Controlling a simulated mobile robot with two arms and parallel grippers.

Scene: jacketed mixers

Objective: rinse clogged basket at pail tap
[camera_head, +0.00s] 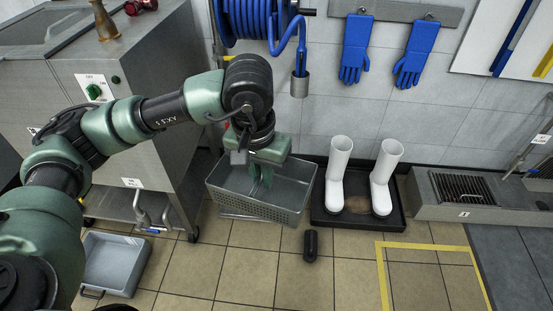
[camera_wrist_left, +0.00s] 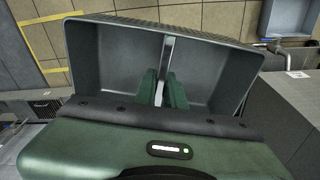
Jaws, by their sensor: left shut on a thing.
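The basket (camera_head: 281,208) is a grey open bin with rows of small holes along its side, left of the boot tray in the head view. My left gripper (camera_head: 262,174) points down into it. In the left wrist view its green fingers (camera_wrist_left: 163,88) are closed on a pale bar across the middle of the basket (camera_wrist_left: 95,60). The basket looks empty; its holes are too small to judge for clogging. A metal tap (camera_head: 143,210) with a bent pipe sits low at the steel machine, left of the basket. I cannot tell whether the basket clears the floor.
A grey tray (camera_head: 118,262) lies on the floor at lower left. White boots (camera_head: 338,172) stand in a black tray (camera_head: 333,220). A dark object (camera_head: 310,245) lies on the tiles. The steel machine (camera_head: 150,140) borders the left. Tiled floor in front is mostly clear.

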